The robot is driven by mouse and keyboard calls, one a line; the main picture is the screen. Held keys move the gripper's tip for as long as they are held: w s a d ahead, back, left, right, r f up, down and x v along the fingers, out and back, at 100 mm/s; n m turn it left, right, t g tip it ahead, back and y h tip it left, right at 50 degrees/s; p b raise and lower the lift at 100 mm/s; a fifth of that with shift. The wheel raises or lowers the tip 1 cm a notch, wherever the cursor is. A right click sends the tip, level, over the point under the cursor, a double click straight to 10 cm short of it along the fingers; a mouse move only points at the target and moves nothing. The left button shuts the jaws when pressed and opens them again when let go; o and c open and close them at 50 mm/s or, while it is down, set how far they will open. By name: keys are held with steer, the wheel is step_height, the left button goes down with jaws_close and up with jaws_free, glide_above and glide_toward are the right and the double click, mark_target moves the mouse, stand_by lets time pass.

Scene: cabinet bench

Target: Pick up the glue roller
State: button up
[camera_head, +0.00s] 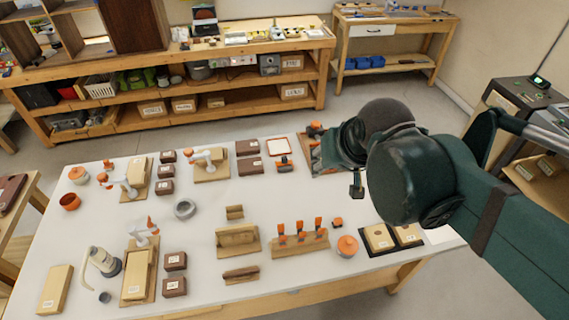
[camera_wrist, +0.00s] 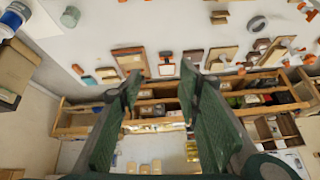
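A small orange-and-dark tool (camera_head: 283,163) lies on the white table just in front of a white square tray (camera_head: 278,147); it may be the glue roller, but it is too small to be sure. In the wrist view the tray (camera_wrist: 166,69) shows between my fingertips, with an orange part (camera_wrist: 166,55) at its edge. My gripper (camera_wrist: 160,80) is open and empty, its two green fingers well apart. In the head view my arm reaches in from the right, above the table's right side, and partly hides a wooden board (camera_head: 312,160).
Brown boxes (camera_head: 248,165) stand left of the tray. A wooden rack with orange-topped tools (camera_head: 300,243), an orange-lidded jar (camera_head: 347,246) and wooden blocks stand nearer the front. A long shelf bench (camera_head: 190,80) is behind the table. Bare tabletop lies between the groups.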

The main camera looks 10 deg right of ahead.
steer(key=w+f+m+g+b, duration=0.15)
steer(key=w+m, duration=0.35)
steer(key=w, duration=0.8)
steer(key=m+g+b, duration=0.2)
steer(key=m+g, duration=0.3)
steer(key=m, duration=0.6)
glide_above(284, 157)
steer(key=f, duration=3)
steer(key=shift+s+d+f, duration=0.2)
steer(key=shift+s+f, duration=0.05)
steer(key=shift+s, duration=0.1)
steer(key=shift+w+f, duration=0.2)
steer(key=shift+f, duration=0.45)
steer(key=shift+f, duration=1.3)
steer(key=shift+f, duration=0.15)
steer(key=shift+a+f, duration=0.1)
steer(key=shift+f, duration=2.35)
